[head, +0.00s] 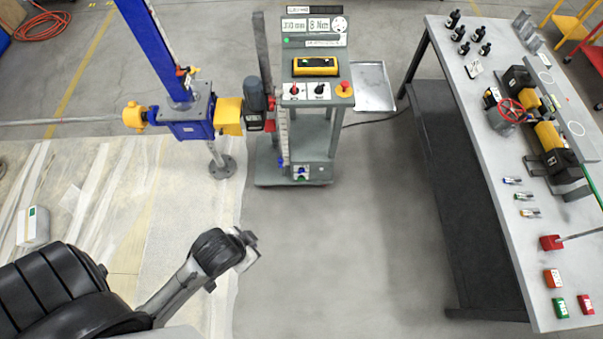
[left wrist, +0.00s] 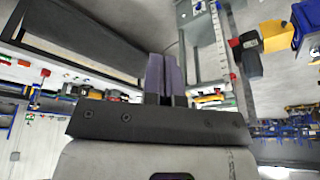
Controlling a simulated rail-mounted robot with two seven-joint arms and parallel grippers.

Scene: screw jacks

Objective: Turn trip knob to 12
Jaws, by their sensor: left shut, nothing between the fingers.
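A grey control stand (head: 308,135) is at the upper middle of the head view. Its panel carries a red-topped knob or switch (head: 294,89), a dark knob (head: 320,90) and a red mushroom button (head: 345,88) on yellow. I cannot tell which is the trip knob, and its setting is too small to read. Signs above show "300 mm" and "8 Nm" (head: 319,25). My left gripper (head: 247,248) is over the floor in front of the stand, well apart from it. Its fingers (left wrist: 166,76) are together and empty in the left wrist view. My right gripper is not in view.
A blue screw jack column (head: 158,45) with a yellow-ended gearbox stands left of the stand. A metal tray (head: 373,87) is at its right. A long workbench (head: 490,150) with tools and boxes fills the right side. The floor between the stand and bench is clear.

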